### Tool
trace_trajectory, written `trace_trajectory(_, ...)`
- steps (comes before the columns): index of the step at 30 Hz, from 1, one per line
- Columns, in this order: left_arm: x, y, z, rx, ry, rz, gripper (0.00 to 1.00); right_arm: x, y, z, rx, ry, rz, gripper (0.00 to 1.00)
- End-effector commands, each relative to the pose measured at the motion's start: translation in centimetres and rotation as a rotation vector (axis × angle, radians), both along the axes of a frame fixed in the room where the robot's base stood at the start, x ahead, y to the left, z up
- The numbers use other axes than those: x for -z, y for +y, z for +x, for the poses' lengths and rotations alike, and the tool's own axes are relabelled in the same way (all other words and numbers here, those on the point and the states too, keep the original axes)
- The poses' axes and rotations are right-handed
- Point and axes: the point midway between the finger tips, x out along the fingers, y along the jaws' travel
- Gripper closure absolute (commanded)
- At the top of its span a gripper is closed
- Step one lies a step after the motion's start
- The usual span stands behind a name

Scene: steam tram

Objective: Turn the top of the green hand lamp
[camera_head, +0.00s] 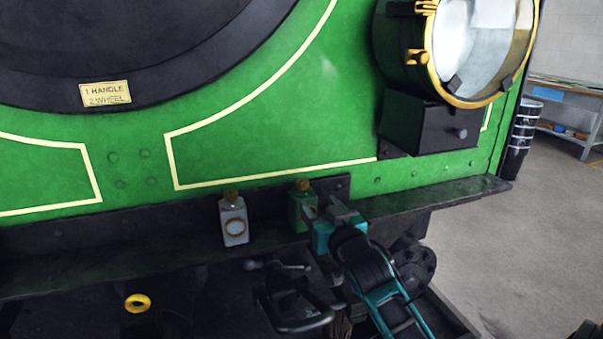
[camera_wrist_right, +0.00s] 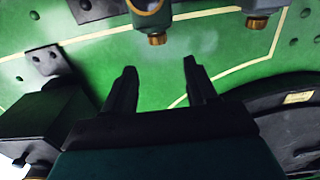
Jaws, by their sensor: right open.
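The green hand lamp (camera_head: 296,211) stands upright on the dark ledge below the green tram front, with a brass top (camera_head: 303,185). In the right wrist view, its brass top (camera_wrist_right: 157,38) is just beyond my fingertips, roughly in line with the gap between them; the lamp body is mostly cut off by the frame edge. My right gripper (camera_wrist_right: 160,70) is open and empty, its two dark fingers apart. In the head view, my right gripper (camera_head: 322,213) is beside and partly in front of the green lamp. My left gripper is not in view.
A grey-white hand lamp (camera_head: 234,222) with a brass top stands left of the green one. A large brass-rimmed headlamp (camera_head: 477,45) is at upper right. Dark coupling parts (camera_head: 290,300) and a yellow ring (camera_head: 137,303) lie below the ledge. Open floor shows at right.

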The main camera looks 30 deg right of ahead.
Motion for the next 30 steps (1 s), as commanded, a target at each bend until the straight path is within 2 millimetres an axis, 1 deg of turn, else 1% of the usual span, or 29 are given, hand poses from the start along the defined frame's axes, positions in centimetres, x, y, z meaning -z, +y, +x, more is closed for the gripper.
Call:
trace_trajectory(1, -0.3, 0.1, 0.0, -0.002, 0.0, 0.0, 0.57, -0.2, -0.1, -0.1, -0.002, 0.0, 0.001, 0.43)
trace_trajectory(4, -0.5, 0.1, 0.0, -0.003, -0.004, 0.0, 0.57, -0.2, -0.3, -0.2, -0.005, -0.005, 0.002, 0.43)
trace_trajectory(8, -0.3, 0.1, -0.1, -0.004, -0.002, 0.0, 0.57, -0.1, -0.5, 0.5, -0.005, -0.006, 0.002, 0.43)
trace_trajectory(11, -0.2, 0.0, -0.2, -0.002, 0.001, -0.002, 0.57, -0.2, -0.8, 1.8, -0.005, -0.007, 0.001, 0.43)
trace_trajectory(18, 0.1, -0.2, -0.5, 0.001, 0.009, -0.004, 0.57, -0.2, -1.9, 6.2, -0.005, -0.006, 0.0, 0.43)
trace_trajectory(24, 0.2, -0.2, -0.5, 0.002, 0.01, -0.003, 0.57, -0.1, -2.6, 9.4, -0.005, -0.006, 0.003, 0.43)
trace_trajectory(30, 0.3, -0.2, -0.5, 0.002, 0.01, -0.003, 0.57, -0.1, -3.1, 11.5, -0.006, -0.006, 0.003, 0.43)
